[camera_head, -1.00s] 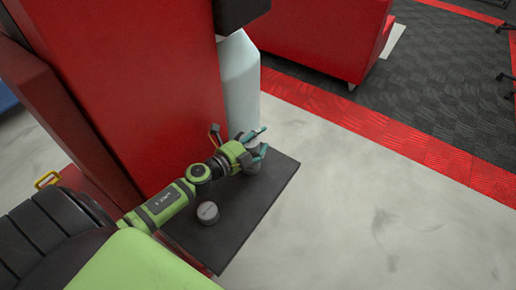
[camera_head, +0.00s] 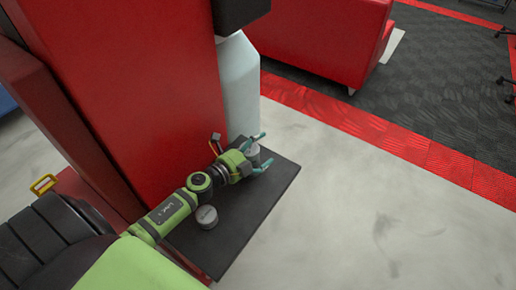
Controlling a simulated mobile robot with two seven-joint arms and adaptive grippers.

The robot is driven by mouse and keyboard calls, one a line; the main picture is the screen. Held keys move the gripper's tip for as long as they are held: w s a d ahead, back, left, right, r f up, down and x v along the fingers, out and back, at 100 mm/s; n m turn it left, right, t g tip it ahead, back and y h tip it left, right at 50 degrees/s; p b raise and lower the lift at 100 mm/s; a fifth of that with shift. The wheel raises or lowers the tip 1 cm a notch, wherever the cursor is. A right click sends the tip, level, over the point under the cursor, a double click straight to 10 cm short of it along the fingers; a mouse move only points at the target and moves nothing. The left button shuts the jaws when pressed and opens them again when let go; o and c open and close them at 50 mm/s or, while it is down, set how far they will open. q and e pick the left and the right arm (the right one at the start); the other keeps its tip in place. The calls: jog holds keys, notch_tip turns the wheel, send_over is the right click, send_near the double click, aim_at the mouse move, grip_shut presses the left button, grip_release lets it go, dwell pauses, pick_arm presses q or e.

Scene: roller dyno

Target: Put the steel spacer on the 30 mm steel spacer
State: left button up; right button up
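A grey steel spacer (camera_head: 253,151) stands near the far end of a dark plate, between the fingers of my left gripper (camera_head: 267,149). The gripper's teal fingers are spread on either side of it, with the fingers apart and looking open. A second spacer is largely hidden by the gripper; the upper one appears to rest on it, but their contact and alignment are hard to see. Another short grey cylinder (camera_head: 207,217) stands alone on the plate, beside my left forearm. I cannot read which is the 30 mm one. My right gripper is out of view.
The dark plate (camera_head: 240,225) has bare room at its near right. A tall red cabinet (camera_head: 130,90) and a pale cylinder (camera_head: 239,85) stand close behind the gripper. Open grey floor (camera_head: 380,190) lies to the right.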

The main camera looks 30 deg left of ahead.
aim_at(250, 155)
pick_arm(q)
jog(key=shift+r, duration=0.25)
jog(key=v, duration=0.6)
jog(key=shift+s+f+b, duration=0.1)
jog(key=shift+f+b, duration=0.1)
jog(key=shift+b, duration=0.15)
jog(key=shift+s+a+r, duration=0.2)
jog(key=shift+s, duration=0.45)
